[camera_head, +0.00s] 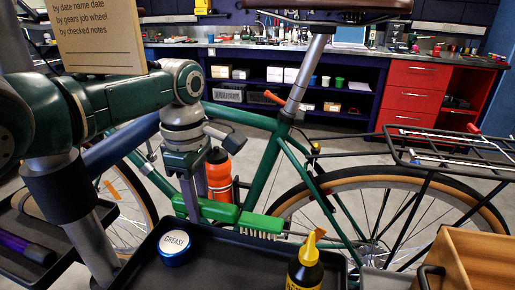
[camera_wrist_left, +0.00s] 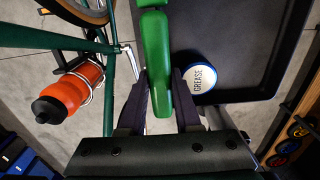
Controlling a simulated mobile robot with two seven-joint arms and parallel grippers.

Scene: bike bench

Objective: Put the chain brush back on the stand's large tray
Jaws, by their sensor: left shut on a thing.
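The green chain brush (camera_head: 226,213) is held in my left gripper (camera_head: 190,202), which is shut on its handle. In the head view the brush points to the right, and its pale bristles hang down at the right end. It is at the far edge of the black tray (camera_head: 235,268); the height between them is hard to tell. In the left wrist view the brush (camera_wrist_left: 155,50) lies between the fingers (camera_wrist_left: 160,92) and extends upward, along the left side of the tray (camera_wrist_left: 235,45). My right gripper is not in view.
A blue grease tin (camera_head: 175,248) and a dark bottle with yellow nozzle (camera_head: 305,268) stand on the tray, with bare surface between them. The bike frame (camera_head: 262,175) with an orange bottle (camera_head: 219,175) is just behind. A wooden box (camera_head: 470,262) stands right; another tray holds a purple tool (camera_head: 28,248) left.

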